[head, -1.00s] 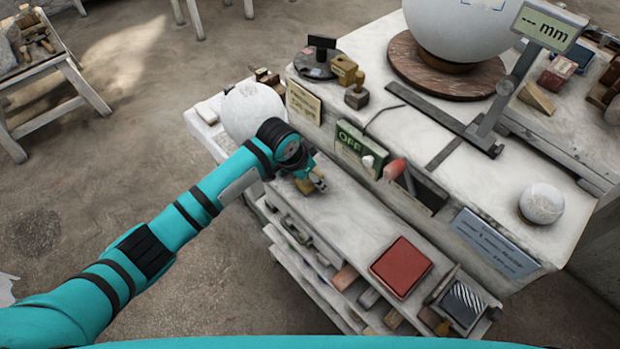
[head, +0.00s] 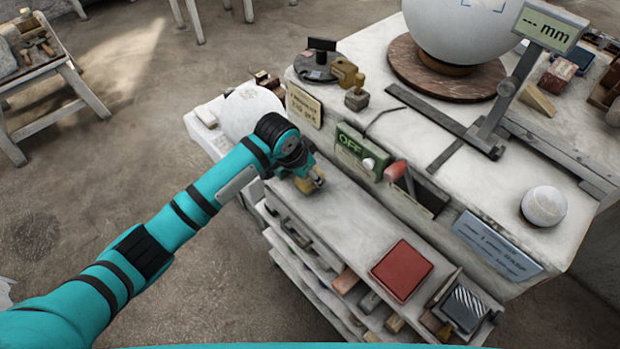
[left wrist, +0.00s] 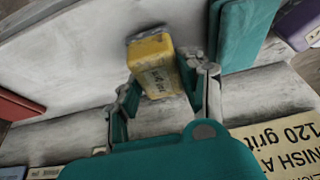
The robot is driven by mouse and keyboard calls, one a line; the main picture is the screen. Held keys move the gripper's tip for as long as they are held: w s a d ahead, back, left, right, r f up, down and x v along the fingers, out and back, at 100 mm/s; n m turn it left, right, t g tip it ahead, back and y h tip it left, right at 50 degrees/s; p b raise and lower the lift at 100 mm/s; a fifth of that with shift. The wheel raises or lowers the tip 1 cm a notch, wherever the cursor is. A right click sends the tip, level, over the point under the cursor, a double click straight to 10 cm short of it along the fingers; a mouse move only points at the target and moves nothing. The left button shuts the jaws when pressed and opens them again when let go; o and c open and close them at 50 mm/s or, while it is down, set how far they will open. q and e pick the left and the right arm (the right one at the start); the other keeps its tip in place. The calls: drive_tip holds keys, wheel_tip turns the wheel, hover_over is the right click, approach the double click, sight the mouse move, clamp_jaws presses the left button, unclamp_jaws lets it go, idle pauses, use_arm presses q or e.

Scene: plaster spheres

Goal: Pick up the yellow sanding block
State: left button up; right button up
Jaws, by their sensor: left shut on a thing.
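The yellow sanding block (left wrist: 154,62) with printed markings on its side is between the fingers of my left gripper (left wrist: 165,98) in the left wrist view. My left gripper is shut on it. In the head view, my left gripper (head: 312,181) is over the white upper shelf of the bench front, and the block (head: 304,187) shows small and partly hidden by it. I cannot tell whether the block still touches the shelf. My right gripper is in neither view.
A white sphere (head: 251,108) stands close behind my left wrist. A green OFF box (head: 357,150) and a red-handled lever (head: 396,171) are to the right. A red pad (head: 402,271) lies further along the shelf. The shelf between is clear.

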use_arm(q)
drive_tip(key=shift+s+r+b, duration=0.5)
drive_tip(key=shift+s+r, duration=0.1)
drive_tip(key=shift+r, duration=0.25)
drive_tip(key=s+r+b, duration=0.1)
drive_tip(key=s+b, duration=0.2)
drive_tip(key=s, duration=1.2)
drive_tip(key=shift+r, duration=0.35)
